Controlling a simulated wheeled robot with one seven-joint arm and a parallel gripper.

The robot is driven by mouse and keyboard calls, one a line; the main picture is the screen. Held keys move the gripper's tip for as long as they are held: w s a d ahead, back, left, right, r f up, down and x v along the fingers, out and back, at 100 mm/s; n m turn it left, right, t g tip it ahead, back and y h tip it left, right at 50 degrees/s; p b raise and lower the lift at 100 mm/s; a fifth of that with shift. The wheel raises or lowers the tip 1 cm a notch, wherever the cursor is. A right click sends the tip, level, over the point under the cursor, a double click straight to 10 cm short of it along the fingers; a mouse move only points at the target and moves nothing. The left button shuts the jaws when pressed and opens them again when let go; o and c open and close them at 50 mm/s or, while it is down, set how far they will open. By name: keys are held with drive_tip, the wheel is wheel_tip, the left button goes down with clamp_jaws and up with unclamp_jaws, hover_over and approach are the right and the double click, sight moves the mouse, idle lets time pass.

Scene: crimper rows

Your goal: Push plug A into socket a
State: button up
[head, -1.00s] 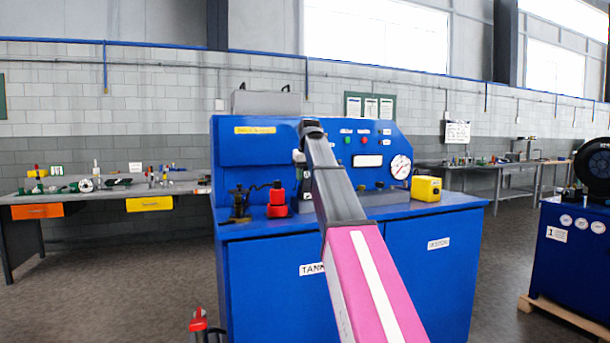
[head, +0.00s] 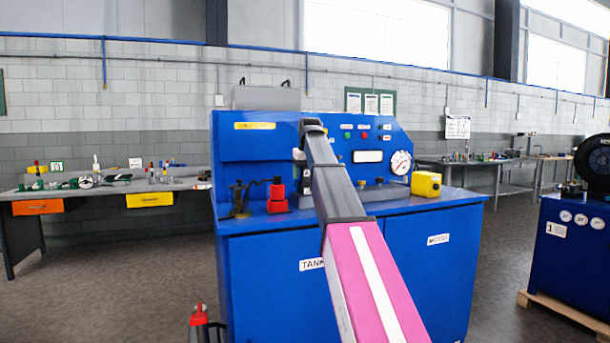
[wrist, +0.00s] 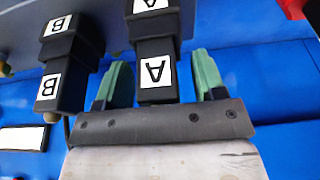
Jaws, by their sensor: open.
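In the wrist view, plug A (wrist: 156,88) is a black block with a white label marked A, seen upside down. It lies between the two green fingers of my gripper (wrist: 161,62), which is open with a visible gap on each side of the plug. Directly above plug A in the picture is a black block with a cut-off white label (wrist: 150,5), which looks like socket a. I cannot tell how deep the plug sits in it.
Left of plug A, a plug marked B (wrist: 62,92) lines up with a block marked B (wrist: 57,45), close to my left finger.

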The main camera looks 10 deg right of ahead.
drive_tip(key=v, duration=1)
drive_tip(key=shift+r, duration=0.35)
drive_tip(key=shift+d, duration=0.1)
